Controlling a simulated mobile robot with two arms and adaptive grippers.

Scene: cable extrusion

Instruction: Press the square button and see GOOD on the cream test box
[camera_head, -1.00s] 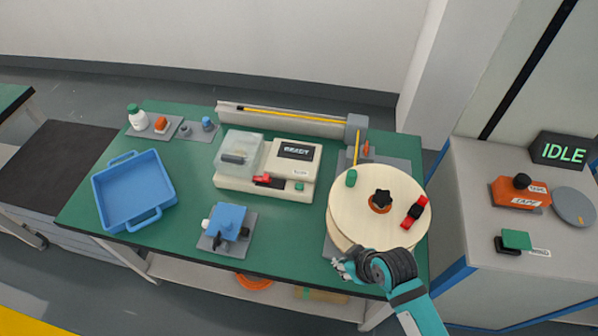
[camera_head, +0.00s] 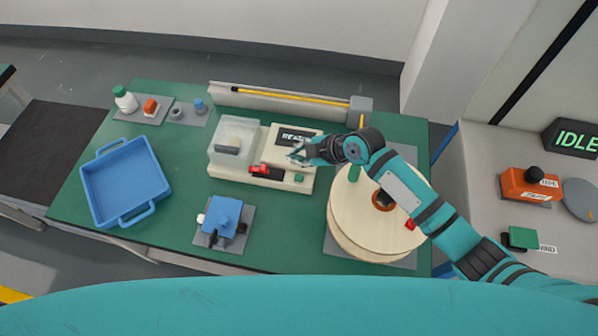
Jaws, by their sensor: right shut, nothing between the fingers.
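The cream test box (camera_head: 218,174) stands near the middle of the green table. Its dark display (camera_head: 291,135) reads what looks like READY, partly covered by my gripper. A small green square button (camera_head: 299,177) is on the box's front right, beside a red part (camera_head: 260,169). A clear cover (camera_head: 234,138) sits on the box's left side. My right gripper (camera_head: 294,156) is shut and empty above the box's right half, between the display and the button. I cannot tell its height above the box. My left gripper is not in view.
A large pale reel (camera_head: 345,225) is under my right arm. A blue tray (camera_head: 125,183) and a blue device (camera_head: 222,215) are left. A long grey rail (camera_head: 270,102) runs behind the box. The side cabinet's sign (camera_head: 577,139) reads IDLE.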

